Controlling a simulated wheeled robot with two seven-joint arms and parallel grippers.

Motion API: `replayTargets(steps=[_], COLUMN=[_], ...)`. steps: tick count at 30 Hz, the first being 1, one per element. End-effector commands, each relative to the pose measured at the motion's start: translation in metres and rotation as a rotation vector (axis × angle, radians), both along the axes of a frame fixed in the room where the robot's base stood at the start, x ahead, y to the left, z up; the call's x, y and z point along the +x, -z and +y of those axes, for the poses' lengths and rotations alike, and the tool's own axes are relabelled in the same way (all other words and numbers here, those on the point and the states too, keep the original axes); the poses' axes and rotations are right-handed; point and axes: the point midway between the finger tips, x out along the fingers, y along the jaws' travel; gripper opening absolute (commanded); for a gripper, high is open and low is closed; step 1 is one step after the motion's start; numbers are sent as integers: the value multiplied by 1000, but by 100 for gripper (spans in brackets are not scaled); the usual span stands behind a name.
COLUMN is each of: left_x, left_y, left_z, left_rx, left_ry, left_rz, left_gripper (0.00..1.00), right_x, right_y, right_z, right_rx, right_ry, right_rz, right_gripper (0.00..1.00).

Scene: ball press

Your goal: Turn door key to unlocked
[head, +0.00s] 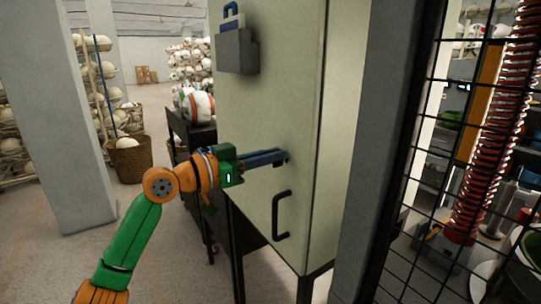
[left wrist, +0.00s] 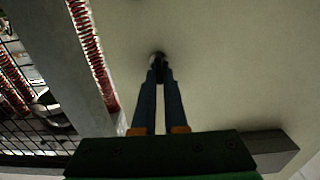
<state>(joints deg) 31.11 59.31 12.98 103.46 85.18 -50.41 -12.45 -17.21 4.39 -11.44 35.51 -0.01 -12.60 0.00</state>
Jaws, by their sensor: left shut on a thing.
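The pale cabinet door (head: 255,110) stands in the middle of the head view, with a black pull handle (head: 280,215) low on it. My left gripper (head: 284,157) reaches in from the left, its blue fingers at the door face just above the handle. It is shut on the small dark door key (left wrist: 157,57), seen between the fingertips in the left wrist view. The fingertips mostly cover the key, so I cannot tell which way it is turned. My right gripper is in neither view.
A grey box with a blue padlock shape (head: 236,48) is fixed high on the door. A grey post (head: 362,200) and black mesh (head: 430,150) stand at the right. A dark rack (head: 190,130) stands left of the cabinet.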

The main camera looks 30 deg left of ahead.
Motion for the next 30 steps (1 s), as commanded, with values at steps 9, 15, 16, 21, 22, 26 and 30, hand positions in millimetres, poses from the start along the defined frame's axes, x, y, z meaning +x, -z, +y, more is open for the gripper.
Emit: replayTargets(steps=[9, 15, 16, 21, 22, 26, 30], left_x=[1, 1, 2, 2, 2, 3, 3], left_y=[0, -1, -1, 0, 0, 1, 1], left_z=[1, 3, 4, 5, 6, 7, 8], left_rx=[-100, -254, -280, -431, -457, -572, -695], left_ry=[0, 0, 0, 0, 0, 0, 0], left_rz=[43, 105, 116, 179, 189, 237, 288], left_gripper=[0, 0, 0, 0, 0, 0, 0], right_x=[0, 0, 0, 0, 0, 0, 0], right_y=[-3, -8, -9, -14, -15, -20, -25], right_z=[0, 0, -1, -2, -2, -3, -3], right_rx=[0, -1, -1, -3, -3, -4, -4], right_ry=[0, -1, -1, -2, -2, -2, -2], right_rz=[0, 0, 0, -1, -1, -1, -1], right_gripper=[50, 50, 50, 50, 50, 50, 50])
